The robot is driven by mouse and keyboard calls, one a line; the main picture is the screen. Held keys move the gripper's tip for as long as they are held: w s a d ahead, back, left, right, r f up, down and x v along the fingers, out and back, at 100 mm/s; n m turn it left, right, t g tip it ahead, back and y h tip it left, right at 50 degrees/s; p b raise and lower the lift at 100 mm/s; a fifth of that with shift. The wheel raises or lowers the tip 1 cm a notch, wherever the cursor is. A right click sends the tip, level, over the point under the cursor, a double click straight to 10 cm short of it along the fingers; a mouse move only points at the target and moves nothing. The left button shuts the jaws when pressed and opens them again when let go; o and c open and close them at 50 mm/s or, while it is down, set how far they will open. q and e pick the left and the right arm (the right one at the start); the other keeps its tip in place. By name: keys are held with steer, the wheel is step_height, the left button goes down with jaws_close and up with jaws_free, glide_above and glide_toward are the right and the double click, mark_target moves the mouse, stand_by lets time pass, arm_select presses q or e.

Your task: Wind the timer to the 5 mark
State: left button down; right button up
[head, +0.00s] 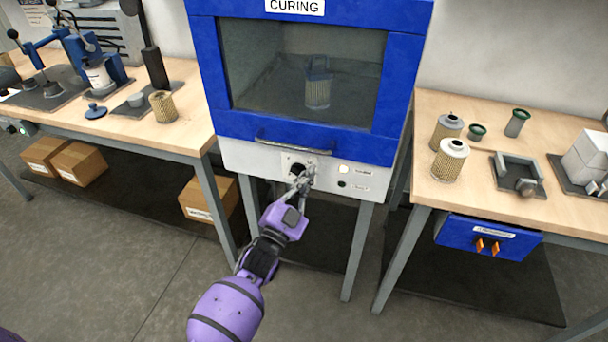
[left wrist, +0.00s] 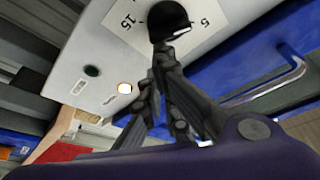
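The timer is a black round knob (left wrist: 168,18) on a white dial plate (left wrist: 125,22) with the marks 15 and 5 showing. It also shows as a dark knob (head: 297,169) on the light panel under the blue curing oven (head: 228,125). A pale mark shows on the knob's lower right edge in the left wrist view. My left gripper (head: 302,179) is right at the knob, its fingertips (left wrist: 163,52) at the knob's near edge. The fingers lie close together; whether they grip the knob is unclear. My right gripper is out of view.
A lit button (head: 343,169) and a dark button (head: 342,184) sit right of the timer. The oven's door handle (head: 293,149) runs just above it. Wooden benches stand left (head: 190,95) and right (head: 430,110). Filter cartridges (head: 450,160) stand on the right bench.

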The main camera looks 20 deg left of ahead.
arm_select(q)
steer(key=m, duration=0.2)
steer(key=f+m+g+h, duration=0.1)
steer(key=m, duration=0.1)
steer(key=shift+d+f+m+h, duration=0.15)
steer(key=shift+f+m+h, duration=0.05)
steer(key=shift+m+h, duration=0.1)
steer(key=shift+f+m, duration=0.1)
steer(key=shift+m, duration=0.2)
steer(key=shift+g, duration=0.3)
steer(key=shift+d+p, duration=0.1)
steer(key=shift+p, duration=0.2)
